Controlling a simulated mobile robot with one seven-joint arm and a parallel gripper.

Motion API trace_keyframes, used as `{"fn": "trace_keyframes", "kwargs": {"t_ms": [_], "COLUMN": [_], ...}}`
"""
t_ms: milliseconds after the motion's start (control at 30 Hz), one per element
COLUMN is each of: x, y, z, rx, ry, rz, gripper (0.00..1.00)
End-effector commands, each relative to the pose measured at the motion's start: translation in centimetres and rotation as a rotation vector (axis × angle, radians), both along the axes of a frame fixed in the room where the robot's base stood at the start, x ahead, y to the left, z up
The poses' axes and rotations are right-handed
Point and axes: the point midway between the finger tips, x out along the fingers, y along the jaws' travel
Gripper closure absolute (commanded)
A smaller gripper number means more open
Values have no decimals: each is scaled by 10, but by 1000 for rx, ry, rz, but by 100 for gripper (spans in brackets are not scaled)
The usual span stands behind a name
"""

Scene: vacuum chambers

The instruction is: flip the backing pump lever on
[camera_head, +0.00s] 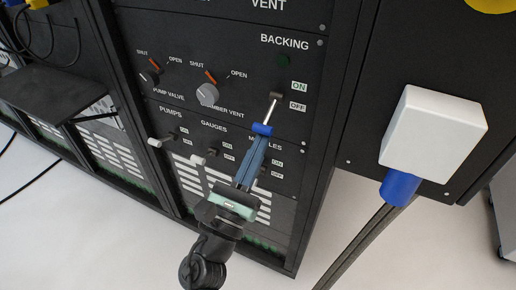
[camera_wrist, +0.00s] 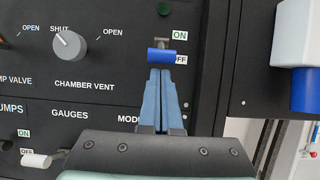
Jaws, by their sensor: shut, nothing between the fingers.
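The backing lever has a metal stem (camera_head: 271,110) and a blue crosswise handle (camera_head: 262,129). It is under the BACKING label, left of the ON and OFF marks, and its handle points down, on the OFF side. In the wrist view the blue handle (camera_wrist: 167,56) covers part of the OFF mark. My gripper (camera_head: 262,141) comes from below with its light blue fingers shut and empty. In the wrist view the fingertips (camera_wrist: 161,71) are just under the handle; I cannot tell whether they touch it.
A dark green lamp (camera_head: 284,60) sits above the lever. The chamber vent knob (camera_head: 207,95) is to the left. White-handled levers (camera_head: 198,160) are lower left. A white box (camera_head: 432,133) with a blue end juts out at right.

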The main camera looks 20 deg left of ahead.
Motion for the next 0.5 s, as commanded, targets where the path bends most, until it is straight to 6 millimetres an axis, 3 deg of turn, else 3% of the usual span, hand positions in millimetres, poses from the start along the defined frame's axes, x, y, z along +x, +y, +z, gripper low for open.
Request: {"fn": "trace_keyframes", "kwargs": {"t_ms": [500], "x": [-3], "y": [0], "z": [6], "rx": [1], "ry": [51], "rz": [0], "gripper": [100]}}
